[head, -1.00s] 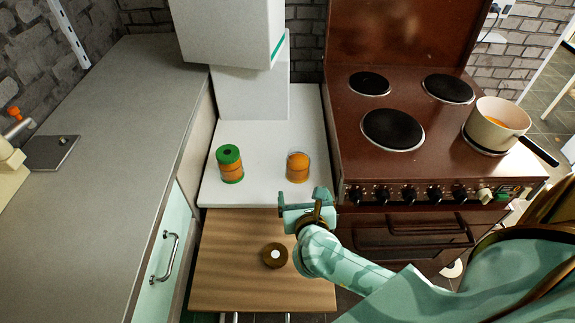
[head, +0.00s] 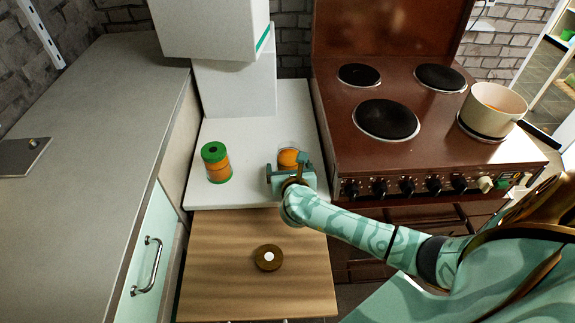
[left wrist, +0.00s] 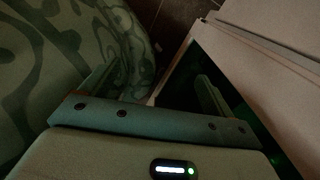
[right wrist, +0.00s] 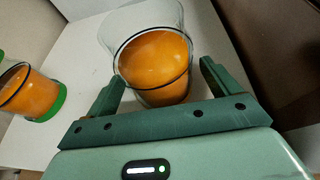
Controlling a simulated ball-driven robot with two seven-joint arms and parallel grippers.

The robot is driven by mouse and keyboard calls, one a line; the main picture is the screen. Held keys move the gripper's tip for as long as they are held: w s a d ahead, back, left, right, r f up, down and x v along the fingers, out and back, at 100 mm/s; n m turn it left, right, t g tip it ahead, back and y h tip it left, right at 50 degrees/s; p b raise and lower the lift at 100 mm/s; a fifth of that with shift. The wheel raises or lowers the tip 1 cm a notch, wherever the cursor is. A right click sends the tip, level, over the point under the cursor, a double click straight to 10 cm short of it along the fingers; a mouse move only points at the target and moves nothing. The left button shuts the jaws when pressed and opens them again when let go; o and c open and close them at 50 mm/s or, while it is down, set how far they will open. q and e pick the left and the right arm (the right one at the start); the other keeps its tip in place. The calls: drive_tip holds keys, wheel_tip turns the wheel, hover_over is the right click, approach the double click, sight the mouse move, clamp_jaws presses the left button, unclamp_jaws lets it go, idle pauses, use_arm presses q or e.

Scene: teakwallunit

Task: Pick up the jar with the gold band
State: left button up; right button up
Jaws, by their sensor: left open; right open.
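A clear glass jar (head: 288,155) with orange contents stands on the white counter, partly hidden by my right gripper (head: 290,168). The right wrist view shows this jar (right wrist: 155,65) large, between and just beyond the open fingers of my right gripper (right wrist: 163,75); I cannot tell if they touch it. A second jar (head: 217,163), with a green lid and orange contents, stands to its left; it also shows in the right wrist view (right wrist: 27,92). I cannot clearly make out a gold band on either. My left gripper (left wrist: 160,82) is open and empty.
A wooden board (head: 215,265) in front of the counter bears a round brown object (head: 268,257) with a white centre. A brown stove (head: 430,130) with a pot (head: 494,108) stands right. White boxy units (head: 235,95) stand behind the jars; a grey worktop (head: 90,150) lies left.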

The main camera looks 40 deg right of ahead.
drive_tip(key=shift+w+d+f, duration=0.3)
drive_tip(key=shift+w, duration=0.3)
drive_tip(key=shift+r, duration=0.1)
drive_tip(key=shift+s, duration=0.1)
drive_tip(key=c, duration=1.4)
drive_tip(key=shift+o, duration=0.2)
drive_tip(key=shift+r, duration=0.1)
